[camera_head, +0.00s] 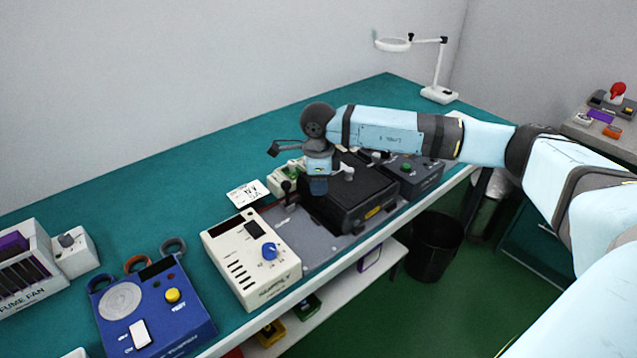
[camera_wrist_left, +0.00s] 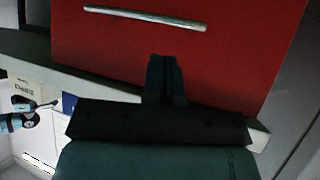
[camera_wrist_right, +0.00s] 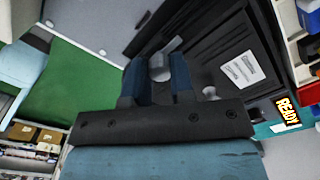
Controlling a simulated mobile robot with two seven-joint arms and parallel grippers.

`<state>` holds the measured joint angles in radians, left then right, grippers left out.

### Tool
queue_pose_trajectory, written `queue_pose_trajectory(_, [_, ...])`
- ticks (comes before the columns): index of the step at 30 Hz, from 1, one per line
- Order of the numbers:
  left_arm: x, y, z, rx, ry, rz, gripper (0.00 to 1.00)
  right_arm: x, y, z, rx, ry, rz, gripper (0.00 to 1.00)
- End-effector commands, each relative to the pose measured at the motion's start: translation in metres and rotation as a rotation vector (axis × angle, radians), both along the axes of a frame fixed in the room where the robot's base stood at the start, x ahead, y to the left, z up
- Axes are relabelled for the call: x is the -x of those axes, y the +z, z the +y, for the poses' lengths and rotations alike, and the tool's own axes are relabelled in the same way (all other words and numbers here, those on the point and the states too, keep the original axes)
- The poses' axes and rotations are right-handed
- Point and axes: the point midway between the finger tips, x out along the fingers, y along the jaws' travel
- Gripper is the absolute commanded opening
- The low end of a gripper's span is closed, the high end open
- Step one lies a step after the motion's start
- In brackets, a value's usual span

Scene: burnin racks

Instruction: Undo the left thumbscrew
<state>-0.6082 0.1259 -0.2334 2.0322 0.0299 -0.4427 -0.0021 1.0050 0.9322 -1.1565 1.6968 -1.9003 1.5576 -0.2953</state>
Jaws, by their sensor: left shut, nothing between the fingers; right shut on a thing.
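The dark test fixture (camera_head: 362,192) sits on a grey plate at the front of the bench. My right gripper (camera_head: 318,190) points down at the fixture's left end. In the right wrist view its fingers (camera_wrist_right: 160,85) are shut on a grey knob, the left thumbscrew (camera_wrist_right: 159,68). The fingers hide this thumbscrew in the head view. Another pale knob (camera_head: 347,173) stands just right of the gripper; a similar knob (camera_wrist_right: 210,92) shows in the right wrist view. My left gripper (camera_wrist_left: 165,78) is shut and empty in front of a red drawer front, outside the head view.
A cream meter (camera_head: 250,262) with a blue dial and a blue tester (camera_head: 150,310) stand left of the fixture. A dark box (camera_head: 418,175) stands close on its right. A magnifier lamp (camera_head: 437,92) is at the back. The bench's back left is clear. A black bin (camera_head: 433,248) stands on the floor.

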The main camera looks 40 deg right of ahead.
Motion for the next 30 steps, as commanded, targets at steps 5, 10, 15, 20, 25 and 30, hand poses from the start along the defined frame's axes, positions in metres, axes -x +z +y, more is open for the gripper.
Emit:
queue_pose_trajectory(5, [0.001, -0.003, 0.0, -0.001, 0.0, 0.004, 0.0, -0.001, 0.001, 0.0, -0.001, 0.0, -0.003, 0.29])
queue_pose_trajectory(10, [0.001, -0.004, 0.0, -0.002, 0.0, 0.007, 0.0, 0.0, 0.001, 0.0, 0.0, -0.001, -0.001, 0.48])
queue_pose_trajectory(15, [0.001, -0.004, 0.0, -0.002, 0.0, 0.006, 0.0, 0.0, 0.0, 0.0, 0.0, -0.001, -0.001, 0.48])
queue_pose_trajectory(20, [0.001, -0.003, 0.0, -0.001, 0.0, 0.004, 0.0, -0.001, 0.01, 0.0, 0.0, -0.001, -0.004, 0.48])
queue_pose_trajectory(25, [0.0, -0.003, 0.0, 0.001, 0.0, 0.001, 0.0, -0.001, 0.042, 0.0, -0.001, -0.001, -0.006, 0.48])
queue_pose_trajectory(30, [0.0, -0.003, 0.0, 0.002, 0.0, 0.001, 0.0, -0.001, 0.082, 0.0, -0.001, -0.001, -0.006, 0.48])
